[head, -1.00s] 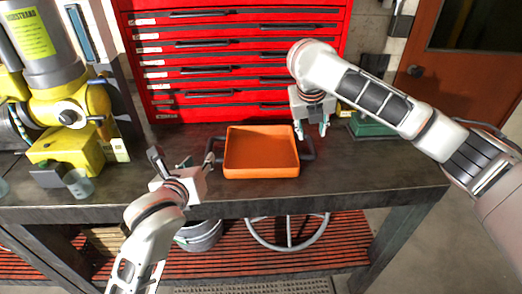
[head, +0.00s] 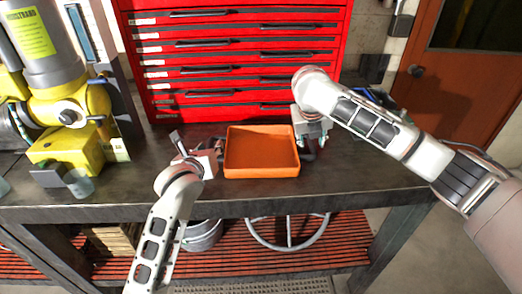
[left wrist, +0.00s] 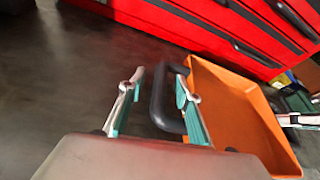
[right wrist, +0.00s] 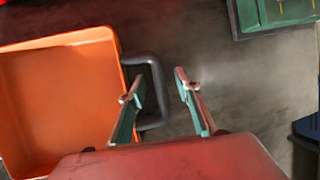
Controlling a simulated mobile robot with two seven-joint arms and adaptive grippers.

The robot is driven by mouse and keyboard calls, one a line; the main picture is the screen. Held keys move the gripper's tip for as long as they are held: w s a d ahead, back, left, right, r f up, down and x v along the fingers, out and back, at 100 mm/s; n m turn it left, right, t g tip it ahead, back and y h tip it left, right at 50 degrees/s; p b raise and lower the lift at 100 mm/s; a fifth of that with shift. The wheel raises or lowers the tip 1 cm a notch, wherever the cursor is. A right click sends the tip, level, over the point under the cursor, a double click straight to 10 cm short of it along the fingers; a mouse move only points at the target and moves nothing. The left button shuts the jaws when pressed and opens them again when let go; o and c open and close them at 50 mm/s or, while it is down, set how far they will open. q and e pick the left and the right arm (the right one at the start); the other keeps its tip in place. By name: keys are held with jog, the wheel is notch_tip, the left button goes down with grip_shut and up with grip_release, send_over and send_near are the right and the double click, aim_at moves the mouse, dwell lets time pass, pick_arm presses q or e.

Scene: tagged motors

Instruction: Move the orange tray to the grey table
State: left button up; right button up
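The orange tray (head: 262,152) is empty and lies flat on a dark workbench (head: 380,185). It has a dark handle on each side. My left gripper (head: 212,153) is at the tray's left side. In the left wrist view its open fingers (left wrist: 160,92) straddle the left handle (left wrist: 160,105), not closed on it. My right gripper (head: 317,145) is at the right side. In the right wrist view its open fingers (right wrist: 158,92) stand on either side of the right handle (right wrist: 150,82). I cannot make out a separate grey table.
A red drawer cabinet (head: 235,65) stands behind the tray. A green container (right wrist: 270,14) lies to the right. The bench front is clear.

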pick_arm(q)
grip_shut()
pick_arm(e)
grip_shut()
pick_arm(q)
jog(key=shift+r, duration=0.1)
pick_arm(e)
jog(key=shift+r, duration=0.1)
